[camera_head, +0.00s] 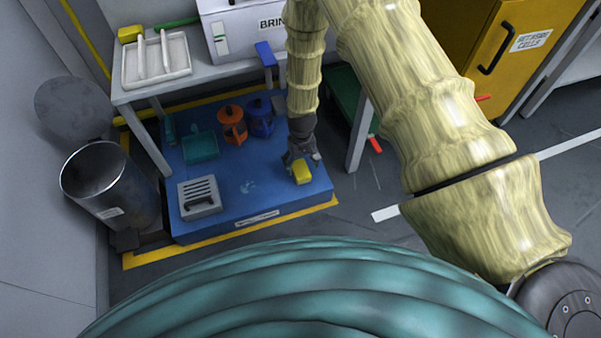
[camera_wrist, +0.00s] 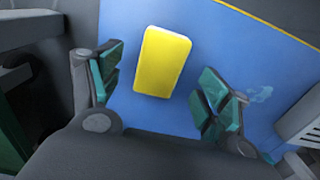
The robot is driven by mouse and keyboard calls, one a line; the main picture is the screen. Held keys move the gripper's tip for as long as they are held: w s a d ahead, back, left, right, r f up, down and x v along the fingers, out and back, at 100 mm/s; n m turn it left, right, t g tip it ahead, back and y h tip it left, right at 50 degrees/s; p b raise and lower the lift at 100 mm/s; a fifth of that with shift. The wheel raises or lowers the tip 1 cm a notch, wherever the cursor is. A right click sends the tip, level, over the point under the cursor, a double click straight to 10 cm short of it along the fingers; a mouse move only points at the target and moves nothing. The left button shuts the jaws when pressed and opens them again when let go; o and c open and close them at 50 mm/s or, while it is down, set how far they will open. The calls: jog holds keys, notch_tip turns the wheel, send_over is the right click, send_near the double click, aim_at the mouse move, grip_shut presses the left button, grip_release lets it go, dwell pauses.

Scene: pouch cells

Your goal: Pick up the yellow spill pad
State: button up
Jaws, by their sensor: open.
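The yellow spill pad (camera_head: 301,172) lies on the blue platform (camera_head: 248,205) near its right front corner. It is a small rounded yellow block. My gripper (camera_head: 300,158) is just over it, pointing down. In the wrist view the yellow spill pad (camera_wrist: 162,62) lies between and a little beyond the two green-padded fingers of my gripper (camera_wrist: 160,90). The fingers are spread wide, with a gap on each side of the pad. Nothing is held. I cannot tell the exact height of the fingertips above the platform.
On the platform stand an orange jug (camera_head: 232,124), a blue jug (camera_head: 260,117), a teal tray (camera_head: 200,147) and a grey slotted box (camera_head: 199,197). A table leg (camera_head: 358,135) rises at right. A metal bin (camera_head: 108,185) stands at left. Another yellow block (camera_head: 130,34) sits on the table above.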

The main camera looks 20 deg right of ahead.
aim_at(301, 170)
jog(key=shift+f+b, duration=1.55)
jog(key=shift+f, duration=0.95)
jog(key=shift+c, duration=0.2)
jog(key=c, duration=1)
jog(key=shift+o, duration=0.2)
jog(key=shift+r, duration=0.1)
jog(key=shift+r+p, duration=0.5)
jog(key=shift+r, duration=0.05)
jog(key=r+p, duration=0.2)
jog(key=r, duration=0.1)
jog(key=shift+s+a, duration=0.15)
jog(key=shift+s, duration=0.2)
jog(key=s+a+p, duration=0.4)
jog(key=s+p, duration=0.1)
jog(key=s, duration=0.9)
jog(key=shift+s+r, duration=0.3)
jog(key=shift+r, duration=0.1)
jog(key=shift+a, duration=0.15)
